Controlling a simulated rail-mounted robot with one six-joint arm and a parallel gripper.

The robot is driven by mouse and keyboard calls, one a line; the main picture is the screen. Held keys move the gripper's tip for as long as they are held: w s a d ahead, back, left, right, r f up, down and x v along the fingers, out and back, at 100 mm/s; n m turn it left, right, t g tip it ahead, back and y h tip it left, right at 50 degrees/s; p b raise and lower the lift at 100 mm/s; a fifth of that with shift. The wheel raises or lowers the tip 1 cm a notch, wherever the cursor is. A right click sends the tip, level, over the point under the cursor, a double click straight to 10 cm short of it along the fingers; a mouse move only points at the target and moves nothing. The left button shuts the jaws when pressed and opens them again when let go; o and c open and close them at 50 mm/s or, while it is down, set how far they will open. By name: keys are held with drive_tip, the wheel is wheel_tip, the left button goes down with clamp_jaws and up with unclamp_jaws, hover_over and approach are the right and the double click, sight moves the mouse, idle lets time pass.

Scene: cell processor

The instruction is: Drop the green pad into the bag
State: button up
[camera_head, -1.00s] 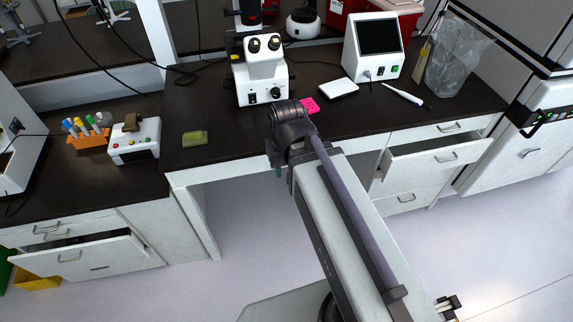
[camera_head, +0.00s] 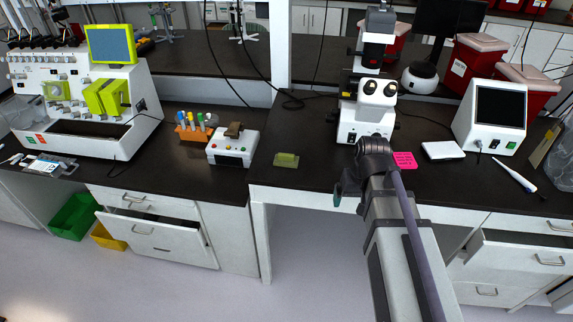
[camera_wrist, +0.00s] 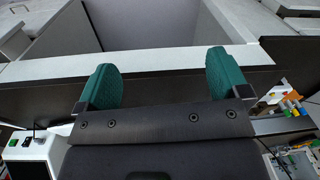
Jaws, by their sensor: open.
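A small olive-green pad (camera_head: 286,160) lies flat on the dark benchtop, left of the microscope and near the front edge. My gripper (camera_wrist: 164,80) has two teal fingers spread wide with nothing between them. In the head view, my gripper (camera_head: 340,192) hangs at the bench front edge, right of the pad and apart from it. I cannot make out the pad in the wrist view. The clear bag is mostly out of the head view; only what seems to be its edge (camera_head: 566,165) shows at the far right.
A microscope (camera_head: 366,115) stands behind my arm, with a pink rack (camera_head: 405,160) beside it. A screen device (camera_head: 492,117) stands right. A small button device (camera_head: 232,147) and an orange tube rack (camera_head: 194,133) stand left. Open drawers jut out at lower left (camera_head: 155,238) and right.

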drive_tip(key=w+a+f+n+y+b, duration=0.1)
drive_tip(key=w+a+f+n+y, duration=0.3)
drive_tip(key=w, duration=0.6)
drive_tip(key=w+a+r+n+h+b, duration=0.1)
drive_tip(key=w+a+n, duration=0.2)
drive_tip(key=w+a, duration=0.5)
drive_tip(key=n+y, duration=0.3)
drive_tip(key=n, duration=0.6)
approach(287, 154)
drive_tip(key=shift+t, duration=0.3)
drive_tip(key=b+x, duration=0.5)
drive_tip(key=shift+s+f, duration=0.3)
drive_tip(key=shift+a, duration=0.2)
drive_tip(key=b+x, duration=0.4)
drive_tip(key=shift+f, duration=0.35)
drive_tip(key=shift+a+f+b, duration=0.25)
drive_tip(key=shift+b, duration=0.05)
drive_tip(key=shift+r, duration=0.3)
drive_tip(key=c, duration=1.1)
